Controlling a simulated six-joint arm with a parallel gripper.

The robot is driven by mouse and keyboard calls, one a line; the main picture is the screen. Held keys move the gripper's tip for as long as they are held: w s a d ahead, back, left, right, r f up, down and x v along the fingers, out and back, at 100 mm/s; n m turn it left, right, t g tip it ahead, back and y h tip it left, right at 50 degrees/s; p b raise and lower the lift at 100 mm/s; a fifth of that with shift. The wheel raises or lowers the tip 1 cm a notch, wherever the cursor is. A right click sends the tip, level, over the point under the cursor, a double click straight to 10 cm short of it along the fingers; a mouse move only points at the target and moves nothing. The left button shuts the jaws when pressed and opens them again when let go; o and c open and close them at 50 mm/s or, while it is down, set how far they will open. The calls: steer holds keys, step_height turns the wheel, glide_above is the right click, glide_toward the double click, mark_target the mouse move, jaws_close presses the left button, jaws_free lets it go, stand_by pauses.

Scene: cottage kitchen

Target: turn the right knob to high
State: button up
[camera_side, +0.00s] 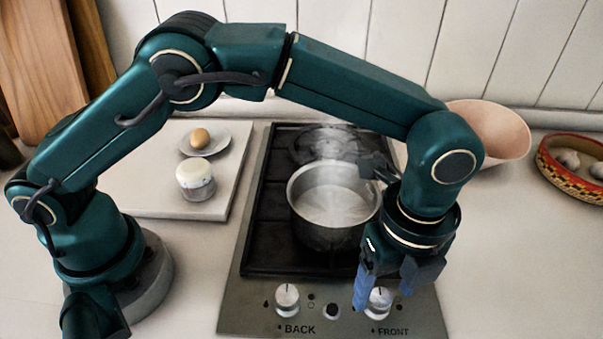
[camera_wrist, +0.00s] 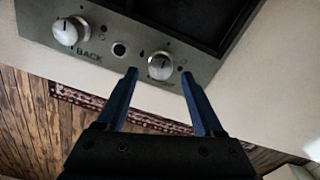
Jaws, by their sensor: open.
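The right knob (camera_side: 379,299), labelled FRONT, is a round white knob on the front panel of the stove; it also shows in the wrist view (camera_wrist: 160,67). Its dark pointer line is partly visible and looks roughly upright in the side view. My gripper (camera_side: 385,290) is open, pointing down above the FRONT knob. In the wrist view its two blue fingers (camera_wrist: 160,72) lie to either side of the knob, apart from each other with nothing between them but the view of the knob. I cannot tell whether the fingertips reach the knob's height.
The left knob (camera_side: 286,297), labelled BACK, sits to the left on the same panel, with a small dark button (camera_side: 332,311) between. A steaming pot (camera_side: 333,236) stands on the burner grate behind my gripper. A cutting board (camera_side: 140,204) holds an egg and a jar.

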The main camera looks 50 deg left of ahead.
steer(key=shift+f, duration=0.95)
jaws_close()
